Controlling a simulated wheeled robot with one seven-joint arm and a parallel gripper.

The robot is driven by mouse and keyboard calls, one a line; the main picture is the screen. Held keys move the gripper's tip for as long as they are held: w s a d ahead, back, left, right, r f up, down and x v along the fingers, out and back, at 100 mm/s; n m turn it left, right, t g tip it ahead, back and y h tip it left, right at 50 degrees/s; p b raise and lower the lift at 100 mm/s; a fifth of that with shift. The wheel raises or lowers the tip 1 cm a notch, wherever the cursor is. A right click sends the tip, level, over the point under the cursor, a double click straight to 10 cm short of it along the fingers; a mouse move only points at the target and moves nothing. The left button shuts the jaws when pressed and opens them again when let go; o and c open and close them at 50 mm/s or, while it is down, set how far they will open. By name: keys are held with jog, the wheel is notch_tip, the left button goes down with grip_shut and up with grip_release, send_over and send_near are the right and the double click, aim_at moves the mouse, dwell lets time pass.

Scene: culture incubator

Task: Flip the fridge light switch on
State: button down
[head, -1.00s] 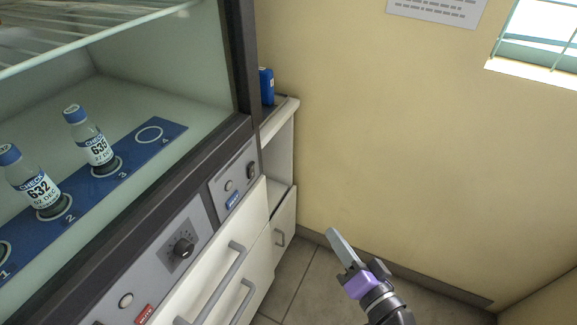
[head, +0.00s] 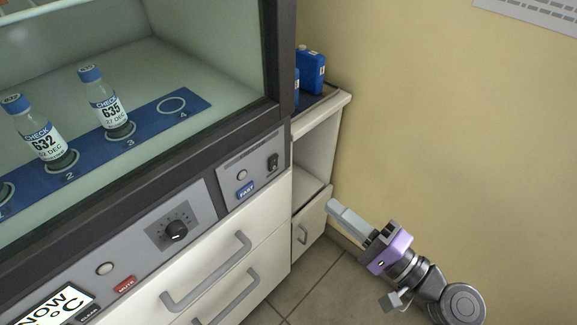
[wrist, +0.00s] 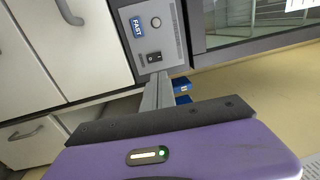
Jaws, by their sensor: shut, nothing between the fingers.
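A black rocker switch (head: 273,162) sits on the grey panel (head: 232,172) at the right end of the fridge front, beside a round button and above a blue FAST label. In the wrist view the switch (wrist: 154,57) shows just beyond my fingertips. My gripper (head: 334,206) is shut and empty. In the head view it is to the right of and below the switch, apart from it, pointing up and left. Whether the switch is on or off is too small to tell.
The fridge holds bottles (head: 108,108) on a blue numbered mat. A black knob (head: 176,231) and a red MUTE label (head: 124,284) are further left on the front. Drawer handles (head: 205,272) stick out below. Blue containers (head: 312,72) stand on the side shelf. The wall is at the right.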

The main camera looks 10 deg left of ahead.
aim_at(275, 159)
jog(key=x, duration=1.4)
jog(key=shift+a+p, duration=0.1)
jog(key=shift+p, duration=0.2)
jog(key=shift+w+a+r, duration=0.1)
jog(key=shift+a+r, duration=0.05)
